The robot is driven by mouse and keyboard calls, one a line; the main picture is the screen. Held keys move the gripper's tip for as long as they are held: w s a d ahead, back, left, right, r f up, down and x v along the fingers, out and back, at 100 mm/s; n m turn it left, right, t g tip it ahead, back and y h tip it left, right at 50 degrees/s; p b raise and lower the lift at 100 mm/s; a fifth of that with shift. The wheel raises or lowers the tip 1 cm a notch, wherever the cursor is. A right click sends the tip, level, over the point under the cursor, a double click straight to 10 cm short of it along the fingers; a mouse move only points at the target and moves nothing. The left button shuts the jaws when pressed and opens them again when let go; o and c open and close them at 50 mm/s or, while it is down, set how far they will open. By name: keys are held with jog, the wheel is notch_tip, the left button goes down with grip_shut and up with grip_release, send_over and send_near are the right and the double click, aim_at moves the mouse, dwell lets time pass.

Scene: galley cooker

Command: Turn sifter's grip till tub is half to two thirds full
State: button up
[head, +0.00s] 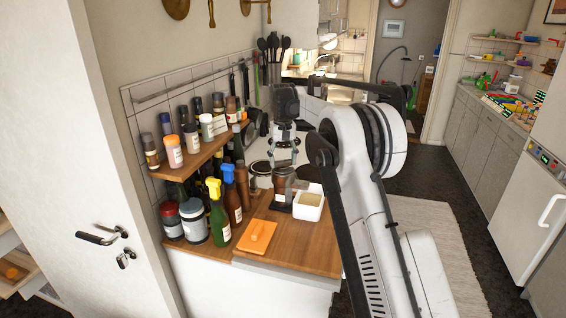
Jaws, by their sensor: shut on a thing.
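The white square tub (311,213) stands near the right end of the wooden counter. A pale beige layer shows inside it; its depth is hard to judge from here. A brown and grey jar-like thing, which I take for the sifter (281,186), is just left of the tub, below my gripper. My gripper (284,160) points down from above and is shut, seemingly on the sifter's grip. The fingers hide the grip, and the contact is too small to see clearly.
An orange board (259,236) lies in front on the counter (300,245). Spray bottles, one yellow-topped (217,215) and one blue-topped (231,195), stand left. A wooden shelf (193,158) with several jars hangs above. Dark utensils (272,60) are behind my gripper.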

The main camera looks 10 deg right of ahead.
aim_at(283, 161)
dwell(0.3)
jog(key=o, duration=1.1)
jog(key=shift+o, duration=0.2)
notch_tip(283, 161, up, 12)
dwell(0.4)
